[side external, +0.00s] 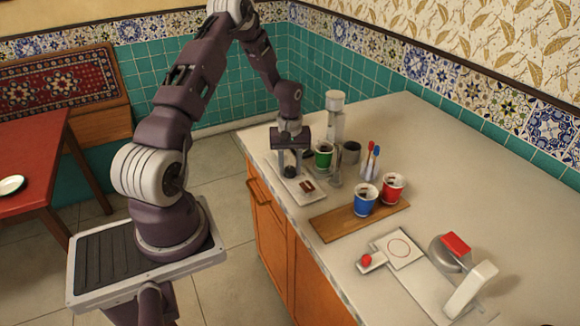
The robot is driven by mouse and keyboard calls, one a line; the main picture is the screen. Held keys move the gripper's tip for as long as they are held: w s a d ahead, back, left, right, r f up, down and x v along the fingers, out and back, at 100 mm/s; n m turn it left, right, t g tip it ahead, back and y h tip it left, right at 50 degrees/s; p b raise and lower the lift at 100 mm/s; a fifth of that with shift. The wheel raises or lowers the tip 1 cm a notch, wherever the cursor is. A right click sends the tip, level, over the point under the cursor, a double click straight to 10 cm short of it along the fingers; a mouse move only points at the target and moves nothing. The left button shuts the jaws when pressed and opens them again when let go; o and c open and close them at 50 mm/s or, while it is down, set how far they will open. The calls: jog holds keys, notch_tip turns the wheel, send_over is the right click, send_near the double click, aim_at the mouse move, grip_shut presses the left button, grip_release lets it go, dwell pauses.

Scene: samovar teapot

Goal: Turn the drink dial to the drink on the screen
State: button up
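My gripper (289,166) points straight down over the far left end of the counter. Its two fingers look spread apart, one on each side of a dark round knob (290,173), which looks like the drink dial. I cannot tell whether the fingers touch it. The knob sits on a pale flat plate (304,198). A small brown-and-white panel (307,186) lies beside the knob; it may be the screen, but its content is too small to read. The knob's pointer and any markings are hidden or too small to see.
A green cup (323,158), a dark cup (351,152) and a white cylinder-topped device (335,115) stand close behind my gripper. A red-knobbed white unit (372,263) is nearer.

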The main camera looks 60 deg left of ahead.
grip_shut()
jog(key=shift+m, duration=0.4)
jog(key=m, duration=0.4)
jog(key=shift+m, duration=2.5)
jog(key=o, duration=1)
grip_release()
